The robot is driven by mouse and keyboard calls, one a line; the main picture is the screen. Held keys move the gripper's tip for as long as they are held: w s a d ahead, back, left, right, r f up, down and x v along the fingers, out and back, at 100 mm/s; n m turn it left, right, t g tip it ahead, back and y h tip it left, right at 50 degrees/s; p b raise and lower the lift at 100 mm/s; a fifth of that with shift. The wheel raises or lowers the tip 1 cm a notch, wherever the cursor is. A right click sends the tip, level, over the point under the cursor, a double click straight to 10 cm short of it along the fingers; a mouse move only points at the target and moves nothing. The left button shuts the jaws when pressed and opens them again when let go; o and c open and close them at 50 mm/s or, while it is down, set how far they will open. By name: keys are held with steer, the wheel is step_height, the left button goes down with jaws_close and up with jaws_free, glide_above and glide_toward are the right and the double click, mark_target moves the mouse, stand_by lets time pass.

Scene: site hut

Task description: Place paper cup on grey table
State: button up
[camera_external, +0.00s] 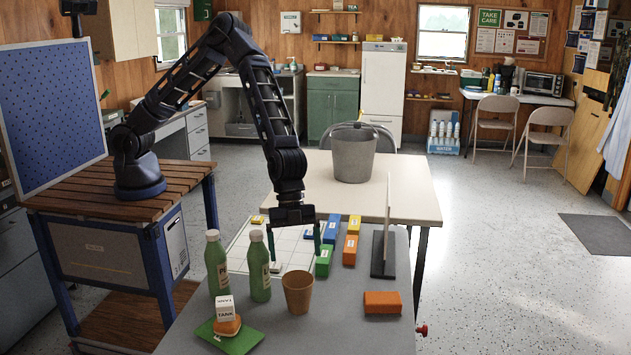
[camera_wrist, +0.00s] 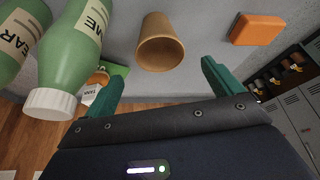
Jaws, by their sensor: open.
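The brown paper cup (camera_external: 297,292) stands upright, open end up, on the grey table (camera_external: 340,330). In the wrist view the cup (camera_wrist: 160,45) shows near the top, beyond the gap between my fingers, with its open mouth towards the camera. My gripper (camera_external: 294,243) points down above the table, higher than the cup and behind it in the external view. Its two green fingers are apart with nothing between them, and they also show in the wrist view (camera_wrist: 162,78). The grey table also shows in the wrist view (camera_wrist: 205,75).
Two green bottles (camera_external: 217,262) (camera_external: 259,265) stand close left of the cup. An orange block (camera_external: 382,303) lies to its right. A white-labelled item (camera_external: 226,315) sits on a green card (camera_external: 243,342). Coloured blocks (camera_external: 351,250) and an upright panel (camera_external: 387,225) stand behind.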

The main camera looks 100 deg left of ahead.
steer(key=s+a+r+n+t+y, duration=0.1)
steer(key=s+a+r+n+y, duration=0.1)
steer(key=s+a+r, duration=0.5)
steer(key=s+a+r+n+y, duration=0.15)
steer(key=s+a+r, duration=0.25)
steer(key=a+r, duration=0.55)
steer(key=s+a+r+n+t+y, duration=0.1)
steer(key=s+a+r+n, duration=0.1)
steer(key=s+a+r, duration=0.5)
steer(key=s+a+r+n, duration=0.2)
steer(key=s+a, duration=0.3)
steer(key=s, duration=0.4)
steer(key=s+a+r+n, duration=0.3)
steer(key=s+a, duration=0.2)
steer(key=s, duration=0.4)
steer(key=s+a+r+n, duration=0.3)
steer(key=s+a, duration=0.2)
steer(key=s, duration=0.5)
steer(key=shift+a+t, duration=0.2)
steer(key=shift+t, duration=0.2)
